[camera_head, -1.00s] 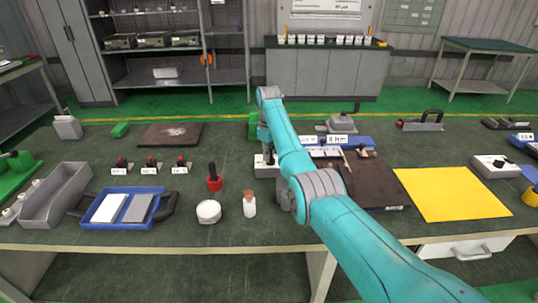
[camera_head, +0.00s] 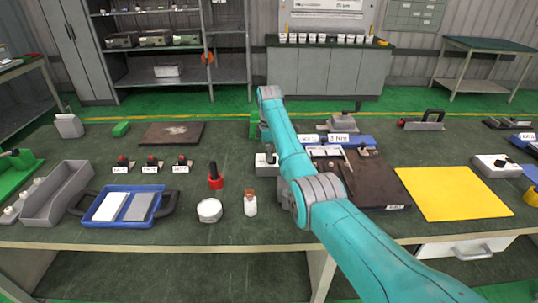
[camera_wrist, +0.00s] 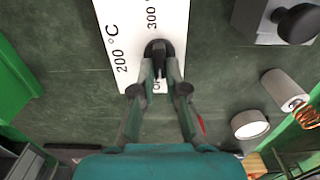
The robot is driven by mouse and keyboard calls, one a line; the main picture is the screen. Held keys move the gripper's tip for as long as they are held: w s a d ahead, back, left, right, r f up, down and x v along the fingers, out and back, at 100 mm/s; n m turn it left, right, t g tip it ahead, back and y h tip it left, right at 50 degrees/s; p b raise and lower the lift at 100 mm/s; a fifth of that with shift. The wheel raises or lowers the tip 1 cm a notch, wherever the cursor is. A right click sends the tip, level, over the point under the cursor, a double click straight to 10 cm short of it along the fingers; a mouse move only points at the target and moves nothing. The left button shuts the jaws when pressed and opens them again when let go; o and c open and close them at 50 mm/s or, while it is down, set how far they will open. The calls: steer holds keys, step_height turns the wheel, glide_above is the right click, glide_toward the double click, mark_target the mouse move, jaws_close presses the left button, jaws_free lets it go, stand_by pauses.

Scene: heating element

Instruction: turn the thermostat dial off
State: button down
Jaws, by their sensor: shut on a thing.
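The thermostat dial (camera_wrist: 158,48) is a black knob on a white plate (camera_wrist: 118,22) in the wrist view. The plate is printed "200 °C" on the left and "300 °C" above the dial. A third label below the dial is partly hidden between my fingers; an "O" shows. The narrow part of the dial lies between the fingertips and points down toward that label. My gripper (camera_wrist: 159,70) is shut on the dial. In the head view my arm hides the gripper and dial; part of a white box (camera_head: 263,171) shows beside the arm's end.
In the wrist view a grey block with a black knob (camera_wrist: 296,22) stands at upper right, with a white cylinder (camera_wrist: 284,88) and round white lid (camera_wrist: 249,124) below. In the head view a corked bottle (camera_head: 250,207) and white jar (camera_head: 209,211) stand near the front edge.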

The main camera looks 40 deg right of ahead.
stand_by(0.4)
steer(key=c, duration=1.2)
jaws_free()
step_height(320, 180, up, 12)
